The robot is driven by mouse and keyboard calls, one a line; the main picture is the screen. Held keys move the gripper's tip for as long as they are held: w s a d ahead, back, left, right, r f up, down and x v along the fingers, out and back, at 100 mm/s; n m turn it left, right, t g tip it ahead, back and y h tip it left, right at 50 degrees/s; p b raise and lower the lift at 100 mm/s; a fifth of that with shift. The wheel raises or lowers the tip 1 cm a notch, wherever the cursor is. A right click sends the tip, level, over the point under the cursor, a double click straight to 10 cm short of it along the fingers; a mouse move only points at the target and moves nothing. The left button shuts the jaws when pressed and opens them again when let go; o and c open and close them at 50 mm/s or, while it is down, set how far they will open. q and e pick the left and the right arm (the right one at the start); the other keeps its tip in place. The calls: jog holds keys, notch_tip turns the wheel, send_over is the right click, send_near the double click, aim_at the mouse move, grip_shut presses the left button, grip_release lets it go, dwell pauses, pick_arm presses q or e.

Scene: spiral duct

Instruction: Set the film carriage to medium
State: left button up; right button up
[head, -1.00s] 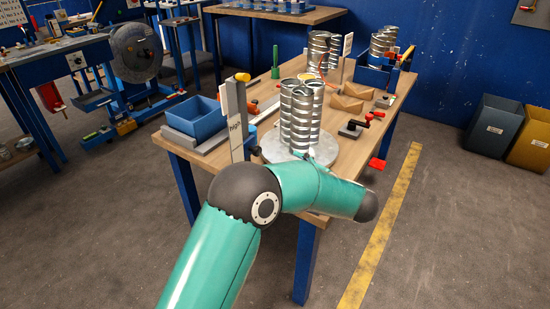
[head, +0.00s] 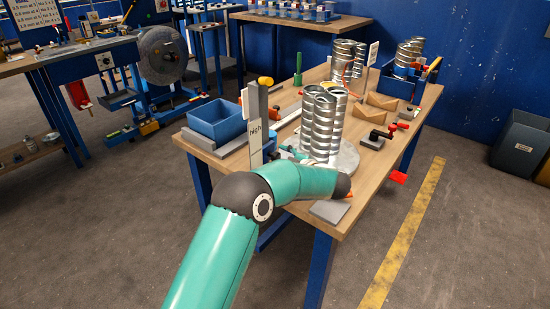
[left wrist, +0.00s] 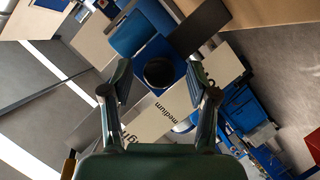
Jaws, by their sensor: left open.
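In the head view a grey upright post with a white scale plate (head: 255,134) reading "high" stands at the table's near left. In the left wrist view the white scale plate (left wrist: 172,112) shows "medium" and part of another word. A blue carriage with a round dark knob (left wrist: 159,72) lies beside the plate, near the "medium" word. My left gripper (left wrist: 157,80) is open, with its fingers on either side of the knob in the picture; contact cannot be told. In the head view my left gripper (head: 288,153) is partly hidden between the post and the spiral ducts. My right gripper is not in view.
Silver spiral ducts (head: 322,122) stand on a round grey plate (head: 347,160) right of the post. A blue bin (head: 218,121) is to its left. Wooden wedges (head: 381,104) and a red-handled clamp (head: 380,135) lie on the table's right side.

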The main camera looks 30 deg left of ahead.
pick_arm(q)
jog(key=shift+x, duration=1)
grip_shut()
